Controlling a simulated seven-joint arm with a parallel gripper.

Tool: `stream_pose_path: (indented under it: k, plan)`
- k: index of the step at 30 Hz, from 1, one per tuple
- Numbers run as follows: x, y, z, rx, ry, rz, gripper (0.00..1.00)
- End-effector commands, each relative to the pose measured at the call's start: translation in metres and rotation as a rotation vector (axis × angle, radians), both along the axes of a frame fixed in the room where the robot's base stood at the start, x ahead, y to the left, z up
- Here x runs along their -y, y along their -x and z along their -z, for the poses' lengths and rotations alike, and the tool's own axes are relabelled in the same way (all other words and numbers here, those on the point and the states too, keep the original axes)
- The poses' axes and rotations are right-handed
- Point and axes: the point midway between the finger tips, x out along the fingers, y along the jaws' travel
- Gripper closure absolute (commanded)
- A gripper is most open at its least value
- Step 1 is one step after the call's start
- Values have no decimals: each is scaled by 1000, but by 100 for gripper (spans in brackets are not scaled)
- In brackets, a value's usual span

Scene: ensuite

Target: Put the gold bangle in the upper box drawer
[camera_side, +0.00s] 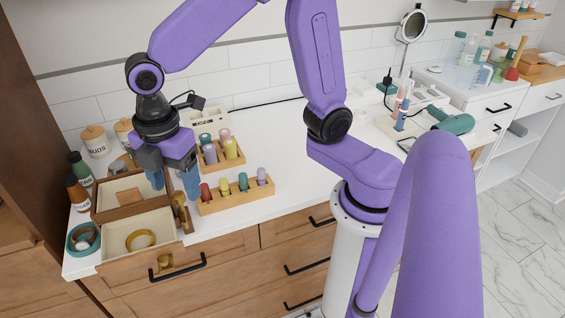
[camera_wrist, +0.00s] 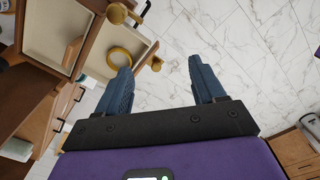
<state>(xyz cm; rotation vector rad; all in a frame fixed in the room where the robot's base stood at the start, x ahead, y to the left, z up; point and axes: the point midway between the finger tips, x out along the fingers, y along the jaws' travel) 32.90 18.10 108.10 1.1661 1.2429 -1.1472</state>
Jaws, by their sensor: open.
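The gold bangle (camera_side: 140,240) lies flat in the cream-lined front tray-like drawer (camera_side: 112,248). Behind that drawer is a wood-framed, cream-lined compartment (camera_side: 104,199), holding a small brown piece; which is the upper drawer is not certain. In the wrist view a wooden panel with a round knob (camera_wrist: 117,13) stands between the two. My gripper (camera_side: 174,188) is open and empty, pointing down above the box's right side.
Dark bottles (camera_side: 78,190) and a teal ring dish (camera_side: 84,238) are on the left. The counter's middle (camera_side: 285,160) is clear.

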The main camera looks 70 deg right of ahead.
Motion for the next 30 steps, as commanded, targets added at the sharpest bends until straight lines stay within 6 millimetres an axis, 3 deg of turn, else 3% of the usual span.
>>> stream_pose_path:
  k: [6,13,19,30]
  plan:
    - [56,79,-4,2,-13,240,31]
    - [108,142,4,-2,-21,454,31]
    - [127,164,9,-4,-25,538,31]
    - [128,165,10,-4,-24,546,31]
